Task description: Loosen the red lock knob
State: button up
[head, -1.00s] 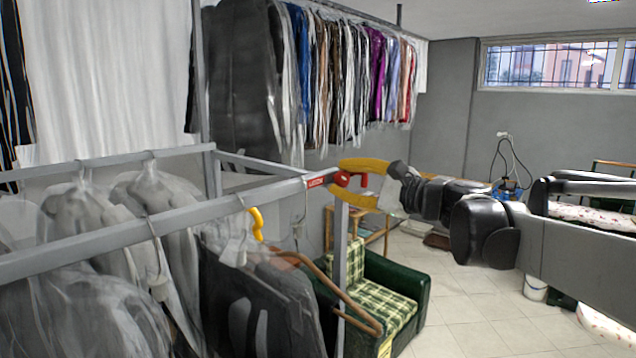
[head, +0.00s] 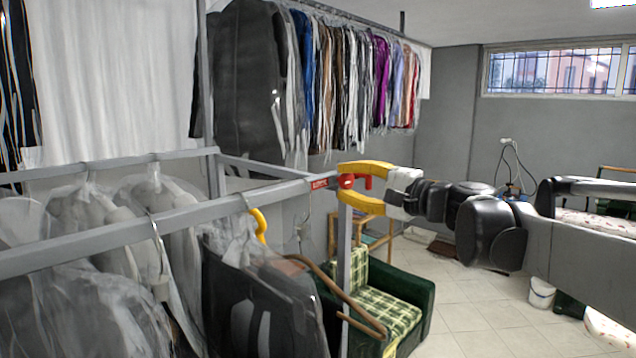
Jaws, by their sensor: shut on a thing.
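The red lock knob (head: 348,181) is at the right end of the grey rail of the garment rack (head: 180,214), beside a small red label with white lettering (head: 320,183). My gripper (head: 343,184) has yellow fingers that reach in from the right, one above and one below the knob. The fingers are shut on the knob, which shows between them. A short red part of the knob sticks out to the right, inside the space between the fingers. The exact contact points are too small to tell.
Plastic-covered garments (head: 110,255) hang from the rack at the left and front. A green plaid armchair (head: 385,305) stands beneath.

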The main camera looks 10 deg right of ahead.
dwell(0.3)
jog(key=o, duration=1.2)
jog(key=v, duration=1.2)
